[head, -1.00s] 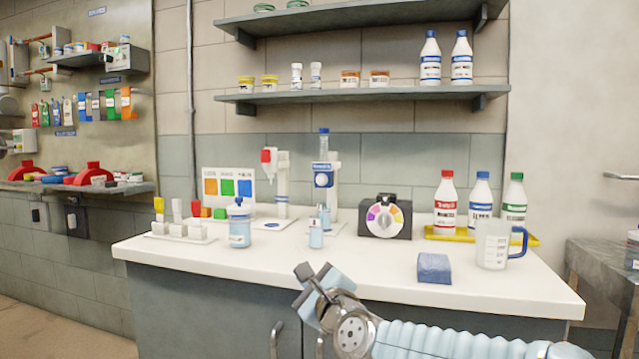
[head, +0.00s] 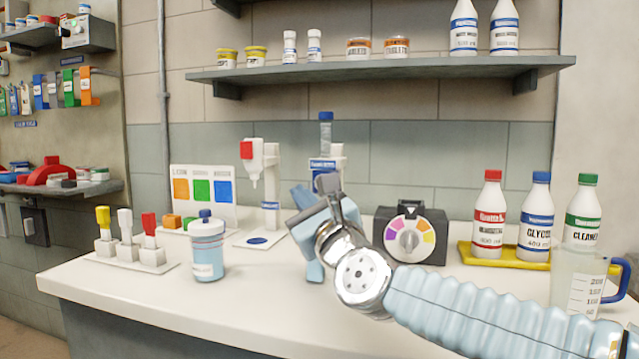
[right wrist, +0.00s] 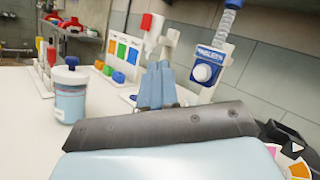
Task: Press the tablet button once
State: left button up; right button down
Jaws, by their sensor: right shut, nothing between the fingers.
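The tablet dispenser (head: 326,150) is a white stand with a clear blue-capped tube and a blue label, at the back of the white counter. Its round white button on a blue block (right wrist: 204,73) shows in the right wrist view. In the head view my right gripper hides the button. My right gripper (head: 312,232) is shut and empty, in front of the dispenser. In the right wrist view its light blue fingers (right wrist: 157,87) point toward the back of the counter, left of the button and apart from it in the picture. My left gripper is not in view.
A white dispenser with a red block (head: 262,180) stands left of the tablet dispenser. A dark box with a coloured dial (head: 409,236) stands to the right. A blue-capped bottle (head: 206,247) stands left on the counter. Several bottles stand on a yellow tray (head: 468,256) at right.

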jog(key=w+d, duration=0.2)
jog(key=w, duration=0.6)
jog(key=shift+w+d, duration=0.15)
jog(key=shift+d, duration=0.25)
dwell(2.0)
jog(key=shift+w+d+b, duration=0.1)
jog(key=shift+w+b, duration=0.3)
